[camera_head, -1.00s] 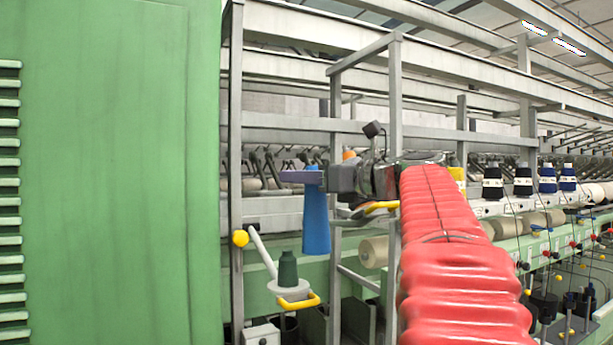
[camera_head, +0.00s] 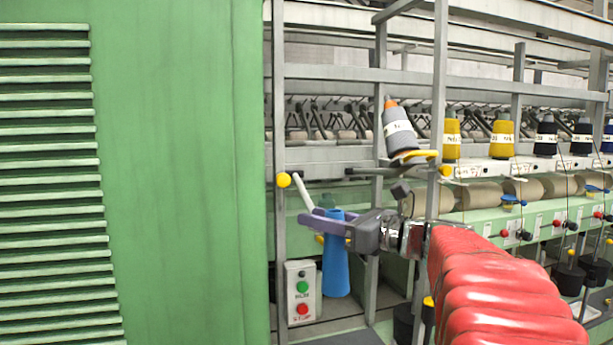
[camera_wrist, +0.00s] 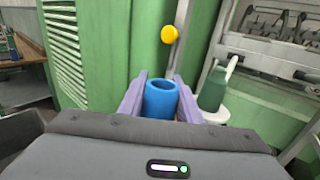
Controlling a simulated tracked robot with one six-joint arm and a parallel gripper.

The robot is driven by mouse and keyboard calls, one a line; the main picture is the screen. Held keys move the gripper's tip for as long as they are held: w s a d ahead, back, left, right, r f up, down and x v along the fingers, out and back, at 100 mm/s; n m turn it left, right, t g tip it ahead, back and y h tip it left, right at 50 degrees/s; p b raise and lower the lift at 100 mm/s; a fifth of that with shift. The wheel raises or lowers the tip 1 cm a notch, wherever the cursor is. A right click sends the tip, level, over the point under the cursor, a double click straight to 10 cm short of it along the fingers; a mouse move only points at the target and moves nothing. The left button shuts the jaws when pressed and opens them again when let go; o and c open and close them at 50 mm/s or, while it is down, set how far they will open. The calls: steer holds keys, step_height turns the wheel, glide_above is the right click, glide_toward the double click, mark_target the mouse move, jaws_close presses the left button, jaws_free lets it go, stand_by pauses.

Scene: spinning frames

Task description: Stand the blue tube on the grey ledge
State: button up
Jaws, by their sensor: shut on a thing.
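The blue tube (camera_head: 336,272) hangs upright in my gripper (camera_head: 322,222), held near its top between the two purple fingers. In the wrist view, the tube's open round top (camera_wrist: 160,88) shows between the fingers. The tube covers part of the green bobbin in the head view. A grey ledge-like band (camera_head: 325,156) runs across the machine frame behind and above the gripper; I cannot tell for sure that it is the task's ledge. The tube is apart from that band. Its lower end is in view, with no clear support beneath it.
A green cabinet (camera_head: 185,170) stands at left. A thin grey post (camera_head: 279,120) with a yellow knob (camera_head: 284,180) is close by. A green bobbin (camera_wrist: 212,90) stands beside the right finger. A button box (camera_head: 301,290) is below left. Grey uprights (camera_head: 440,100) stand at right.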

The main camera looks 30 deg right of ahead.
steer(key=w+a+f+n+g+y, duration=0.1)
steer(key=a+f, duration=0.7)
steer(key=f, duration=0.9)
steer(key=w+a+f+n+g+y, duration=0.2)
steer(key=a+f+y, duration=0.3)
steer(key=f, duration=1.3)
steer(key=w+a+f+n+g+y, duration=0.1)
steer(key=a+f+n+g+y, duration=0.1)
steer(key=a+f, duration=0.8)
step_height(320, 180, down, 8)
steer(key=shift+w+a+r+n+g+y, duration=0.25)
steer(key=shift+a+n+g+y, duration=0.15)
steer(key=shift+n+g, duration=0.45)
steer(key=shift+s, duration=0.15)
